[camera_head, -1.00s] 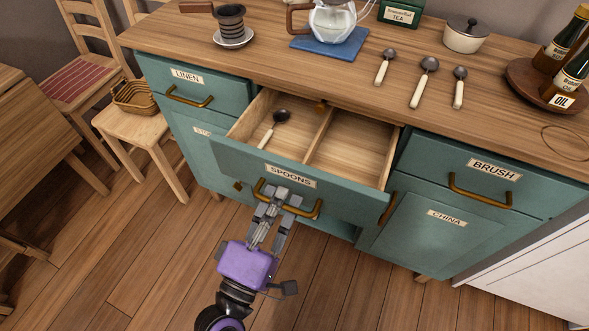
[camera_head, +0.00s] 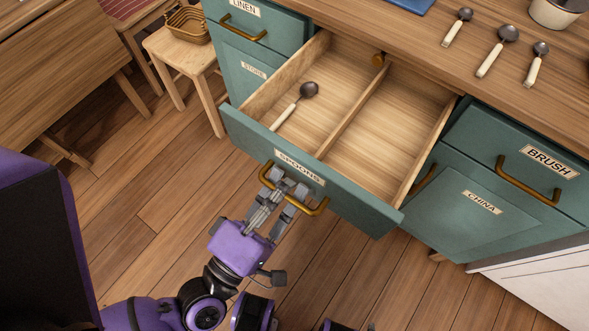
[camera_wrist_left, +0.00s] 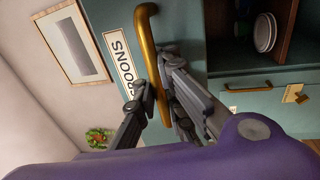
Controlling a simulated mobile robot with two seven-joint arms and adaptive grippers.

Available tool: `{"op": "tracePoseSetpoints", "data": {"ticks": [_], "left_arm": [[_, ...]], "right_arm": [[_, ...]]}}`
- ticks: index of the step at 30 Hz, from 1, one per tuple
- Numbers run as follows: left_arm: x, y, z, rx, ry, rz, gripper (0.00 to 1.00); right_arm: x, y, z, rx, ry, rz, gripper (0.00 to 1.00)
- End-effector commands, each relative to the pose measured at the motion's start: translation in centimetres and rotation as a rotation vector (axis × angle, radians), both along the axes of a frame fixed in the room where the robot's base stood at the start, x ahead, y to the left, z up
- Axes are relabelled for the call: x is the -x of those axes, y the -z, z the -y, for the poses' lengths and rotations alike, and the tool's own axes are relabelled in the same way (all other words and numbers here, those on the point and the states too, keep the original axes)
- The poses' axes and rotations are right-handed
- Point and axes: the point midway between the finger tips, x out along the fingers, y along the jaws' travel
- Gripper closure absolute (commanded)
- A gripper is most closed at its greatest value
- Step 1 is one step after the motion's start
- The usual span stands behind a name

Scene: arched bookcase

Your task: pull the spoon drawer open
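The spoon drawer (camera_head: 357,205), teal with a "SPOONS" label, is pulled well out of the cabinet in the head view. One dark-bowled spoon with a white handle (camera_head: 284,117) lies in its left compartment; the right compartment is empty. My left gripper (camera_head: 287,184) is at the drawer's brass handle (camera_head: 319,209). In the left wrist view its fingers (camera_wrist_left: 156,92) are closed around the brass bar (camera_wrist_left: 148,45), one on each side, beside the label (camera_wrist_left: 124,68). My right gripper is in neither view.
Three spoons (camera_head: 497,52) lie on the countertop (camera_head: 405,50). The brush drawer (camera_head: 500,150) and linen drawer (camera_head: 275,32) are shut. A chair with a basket (camera_head: 187,24) stands at the left. The floor (camera_head: 160,215) before the drawer is clear.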

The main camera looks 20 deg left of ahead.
Motion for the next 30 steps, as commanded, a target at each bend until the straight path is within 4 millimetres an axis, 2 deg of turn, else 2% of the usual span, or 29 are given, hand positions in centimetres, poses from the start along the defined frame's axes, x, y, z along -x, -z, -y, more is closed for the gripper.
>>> {"op": "tracePoseSetpoints", "data": {"ticks": [1,7,16,20,23,30], "left_arm": [[0.1,0.3,0.0,-0.002,0.001,-0.008,1.00],[0.1,0.3,0.0,-0.001,0.000,-0.008,0.73],[0.1,0.3,0.0,0.000,0.000,-0.006,0.72],[0.8,0.5,-0.2,-0.001,0.001,-0.010,0.72],[2.3,0.8,-0.7,-0.004,0.002,-0.010,0.72],[7.2,1.7,-2.3,-0.003,0.003,-0.012,0.72]], "right_arm": [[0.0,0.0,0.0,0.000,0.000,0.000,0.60],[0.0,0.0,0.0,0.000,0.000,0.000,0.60],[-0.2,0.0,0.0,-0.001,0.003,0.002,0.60],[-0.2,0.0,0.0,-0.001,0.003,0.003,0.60],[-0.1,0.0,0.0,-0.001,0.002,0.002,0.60],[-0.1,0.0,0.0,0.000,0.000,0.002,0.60]]}}
